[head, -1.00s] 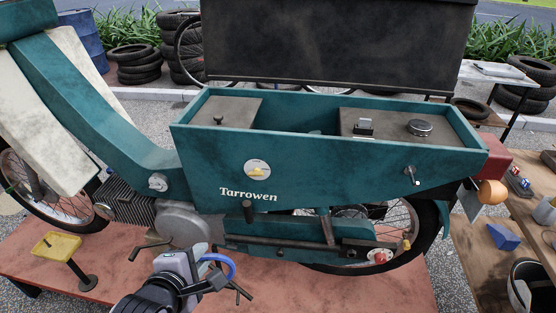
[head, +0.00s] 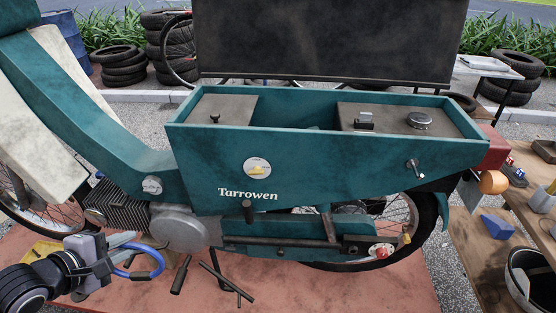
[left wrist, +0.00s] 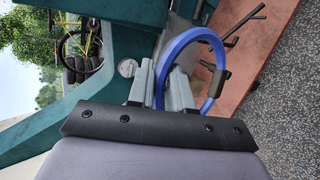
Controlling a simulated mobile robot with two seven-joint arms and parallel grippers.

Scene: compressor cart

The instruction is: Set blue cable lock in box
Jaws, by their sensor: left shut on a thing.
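The blue cable lock (head: 158,262) is a thick blue loop with a dark clasp. My left gripper (head: 118,262) is shut on it at the lower left of the head view, low beside the scooter's engine. In the left wrist view the blue loop (left wrist: 218,46) sticks out past the fingers (left wrist: 162,88), and its dark clasp shows. The teal box (head: 330,158) marked "Tarrowen" is open at the top, up and to the right of my gripper. Its recess lies between two dark raised panels; its floor is mostly hidden. My right gripper is not in view.
The black raised lid (head: 325,40) stands behind the box. A small latch (head: 364,121) and a round cap (head: 419,121) sit on the right panel. Pedal and stand bars (head: 225,283) lie near the lock. A wooden bench (head: 475,245) is at right.

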